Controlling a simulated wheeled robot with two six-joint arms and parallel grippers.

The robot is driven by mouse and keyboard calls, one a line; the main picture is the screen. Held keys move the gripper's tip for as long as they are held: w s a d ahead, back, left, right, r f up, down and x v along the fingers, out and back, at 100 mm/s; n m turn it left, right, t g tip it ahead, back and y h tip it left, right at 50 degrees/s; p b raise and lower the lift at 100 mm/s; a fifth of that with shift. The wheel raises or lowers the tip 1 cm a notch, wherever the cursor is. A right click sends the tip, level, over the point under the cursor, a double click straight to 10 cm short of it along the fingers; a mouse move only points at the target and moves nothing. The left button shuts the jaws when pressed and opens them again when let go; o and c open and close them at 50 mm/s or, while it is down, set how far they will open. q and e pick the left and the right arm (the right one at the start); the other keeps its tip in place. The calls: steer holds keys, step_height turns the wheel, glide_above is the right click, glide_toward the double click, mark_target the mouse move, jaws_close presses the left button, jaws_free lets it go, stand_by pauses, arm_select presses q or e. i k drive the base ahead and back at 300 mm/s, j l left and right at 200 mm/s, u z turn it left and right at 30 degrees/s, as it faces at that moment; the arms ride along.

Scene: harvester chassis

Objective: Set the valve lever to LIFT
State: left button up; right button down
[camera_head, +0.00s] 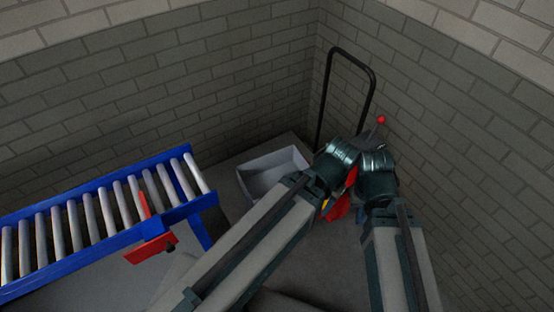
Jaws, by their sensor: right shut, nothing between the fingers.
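The valve lever (376,129) shows as a thin metal stem with a red ball knob (381,119), leaning slightly right near the back corner. Its lower end and valve body are hidden by my arm parts. No LIFT mark is readable. My right gripper (371,143) is shut and empty, just below the knob and close to the stem. I cannot tell whether it touches the stem. My left gripper is not visible.
A black tube handle (372,88) stands behind the lever against the brick corner. A pale open bin (285,163) is left of my arms. A blue roller conveyor (110,253) with a red bracket (151,249) lies at left. Red and yellow parts (339,207) show between my arm links.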

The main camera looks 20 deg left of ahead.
mark_target(381, 119)
steer(key=i+l+u, duration=0.15)
steer(key=i, duration=0.35)
steer(key=i+l+u, duration=0.15)
steer(key=i+l, duration=0.2)
steer(key=i, duration=0.15)
